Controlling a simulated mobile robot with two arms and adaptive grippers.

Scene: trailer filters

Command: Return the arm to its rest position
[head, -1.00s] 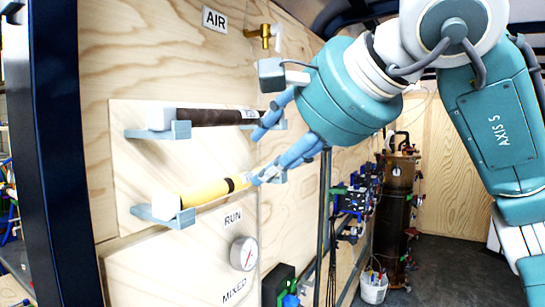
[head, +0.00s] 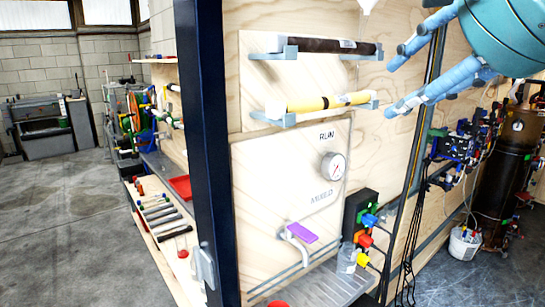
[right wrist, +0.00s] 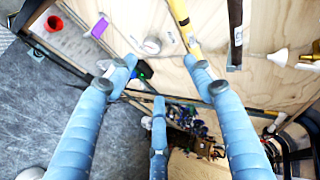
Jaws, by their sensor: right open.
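My right gripper (head: 394,88) is at the upper right of the head view, its blue fingers spread and empty. It is apart from the filters, to their right. A yellow filter (head: 312,103) with a dark band lies across the lower pair of grey-blue brackets on the wooden panel. A dark brown filter (head: 325,46) lies across the upper pair. In the right wrist view the open fingers (right wrist: 160,76) have nothing between them, and part of the yellow filter (right wrist: 180,15) shows at the top. My left gripper is not in view.
A pressure gauge (head: 333,166) and a purple-handled valve (head: 299,233) are on the panel below the filters. A dark upright post (head: 210,150) stands left of the panel. A tool bench (head: 160,225) is further left, with open grey floor beyond.

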